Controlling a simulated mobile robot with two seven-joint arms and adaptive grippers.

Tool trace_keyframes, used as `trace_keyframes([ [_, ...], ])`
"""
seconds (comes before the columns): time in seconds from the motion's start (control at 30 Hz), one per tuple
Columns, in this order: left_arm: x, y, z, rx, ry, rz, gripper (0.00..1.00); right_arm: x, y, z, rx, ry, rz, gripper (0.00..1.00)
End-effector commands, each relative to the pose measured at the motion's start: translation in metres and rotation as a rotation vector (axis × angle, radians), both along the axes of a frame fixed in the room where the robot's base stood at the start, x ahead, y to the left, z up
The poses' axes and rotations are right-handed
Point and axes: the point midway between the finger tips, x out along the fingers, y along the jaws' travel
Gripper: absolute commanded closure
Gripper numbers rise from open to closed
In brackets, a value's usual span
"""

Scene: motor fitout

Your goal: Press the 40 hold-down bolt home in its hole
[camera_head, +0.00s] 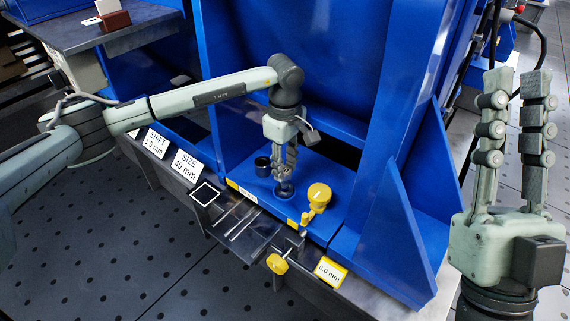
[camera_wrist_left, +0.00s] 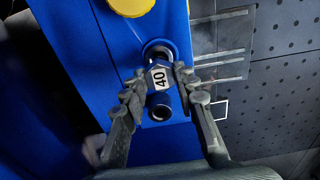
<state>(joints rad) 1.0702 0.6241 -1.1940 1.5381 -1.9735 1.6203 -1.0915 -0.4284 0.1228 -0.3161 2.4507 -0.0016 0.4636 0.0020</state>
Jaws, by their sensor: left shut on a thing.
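The 40 hold-down bolt (camera_wrist_left: 158,77) is dark with a white "40" label. In the left wrist view it sits between the fingers of my left gripper (camera_wrist_left: 162,88), which is shut on it. A dark ring (camera_wrist_left: 157,47) in the blue base lies at the bolt's far end, and the bolt lines up with it. How deep it sits cannot be told. In the head view my left gripper (camera_head: 285,172) points down over the blue base (camera_head: 330,205), and its fingers hide most of the bolt. My right gripper (camera_head: 517,90) is open and empty at the right.
A black cylinder (camera_head: 262,166) stands just left of the left gripper. A yellow knob (camera_head: 319,195) and a yellow handle (camera_head: 277,263) are to the right and front. Signs "SIZE 40 mm" (camera_head: 186,165) and "0.0 mm" (camera_head: 330,271) stand along the front. Tall blue walls (camera_head: 300,60) rise behind.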

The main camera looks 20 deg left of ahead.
Motion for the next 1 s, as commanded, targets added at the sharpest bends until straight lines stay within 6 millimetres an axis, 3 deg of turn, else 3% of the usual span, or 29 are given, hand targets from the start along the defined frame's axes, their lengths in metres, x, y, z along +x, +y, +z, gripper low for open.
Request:
trace_keyframes([
  [1.0, 0.0, 0.0, -0.027, 0.0, -0.001, 0.0, 1.0, 0.0, 0.0, -0.02, 0.0, 0.0, 0.0, 0.78],
])
